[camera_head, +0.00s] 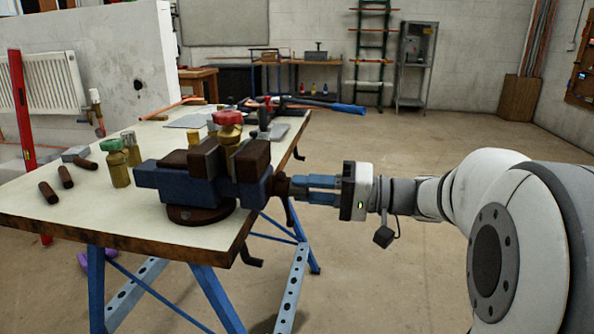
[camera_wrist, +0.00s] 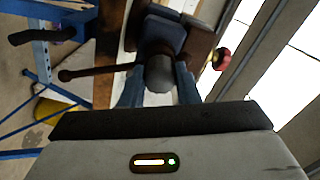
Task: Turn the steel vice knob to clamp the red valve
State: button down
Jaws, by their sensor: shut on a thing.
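A blue vice with brown jaws (camera_head: 215,181) stands on a round brown base near the table's right edge. The red-topped brass valve (camera_head: 229,128) is upright at the vice jaws; whether the jaws touch it cannot be told. Its red top also shows at the right in the wrist view (camera_wrist: 221,59). My gripper (camera_head: 290,186) reaches in from the right with blue fingers shut on the vice knob. In the wrist view the grey rounded knob (camera_wrist: 160,75) sits between both fingers, with a brown handle bar (camera_wrist: 92,72) sticking out to the left. The fingers hide the knob in the head view.
Tools and a blue-handled item (camera_head: 335,104) lie at the back of the worktable (camera_head: 110,221). The floor to the right is clear.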

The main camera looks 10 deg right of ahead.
jog(key=m+p, duration=1.7)
jog(key=p, duration=0.5)
jog(key=shift+r, duration=0.15)
jog(key=c, duration=1.5)
grip_release()
jog(key=shift+f, duration=0.2)
jog(key=shift+c, duration=0.2)
jog(key=shift+o, duration=0.8)
jog(key=shift+d+f, duration=0.1)
jog(key=shift+o, duration=0.5)
jog(key=v, duration=0.7)
